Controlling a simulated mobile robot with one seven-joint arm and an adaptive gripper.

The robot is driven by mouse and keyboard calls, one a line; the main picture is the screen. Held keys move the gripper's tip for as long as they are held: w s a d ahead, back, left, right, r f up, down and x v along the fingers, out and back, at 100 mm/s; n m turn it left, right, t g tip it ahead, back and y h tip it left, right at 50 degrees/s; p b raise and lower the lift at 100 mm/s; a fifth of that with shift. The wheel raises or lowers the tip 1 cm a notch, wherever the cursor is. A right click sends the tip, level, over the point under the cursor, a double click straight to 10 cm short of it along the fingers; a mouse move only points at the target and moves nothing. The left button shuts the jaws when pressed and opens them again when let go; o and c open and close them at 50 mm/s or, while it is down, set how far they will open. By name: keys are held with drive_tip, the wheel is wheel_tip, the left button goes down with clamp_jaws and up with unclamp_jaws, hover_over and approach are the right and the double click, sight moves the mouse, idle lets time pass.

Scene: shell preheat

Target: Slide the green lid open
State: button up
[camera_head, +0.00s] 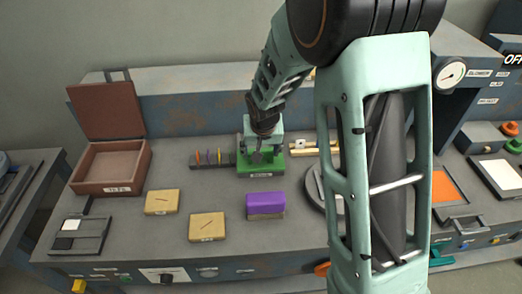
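A green box-like thing (277,170) with a small label on its front sits at the middle of the bench; the green lid cannot be told apart from the rest of it at this size. My gripper (257,158) points down over the middle of the green top, with its dark fingers very close to it. I cannot tell whether they touch or grip anything. The gripper and wrist hide the back and part of the top of the green thing.
A purple-topped box (265,204) stands just in front. A rack of coloured sticks (208,159) lies close on the left, pale rods (303,147) on the right. Two tan plates (207,227) and an open brown box (110,165) are further left. My arm hides the bench's right middle.

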drive_tip(key=c, duration=0.4)
drive_tip(key=w, duration=0.9)
drive_tip(key=shift+w+a, duration=0.15)
drive_tip(key=shift+a, duration=0.05)
drive_tip(key=o, duration=1.7)
drive_tip(key=v, duration=1.2)
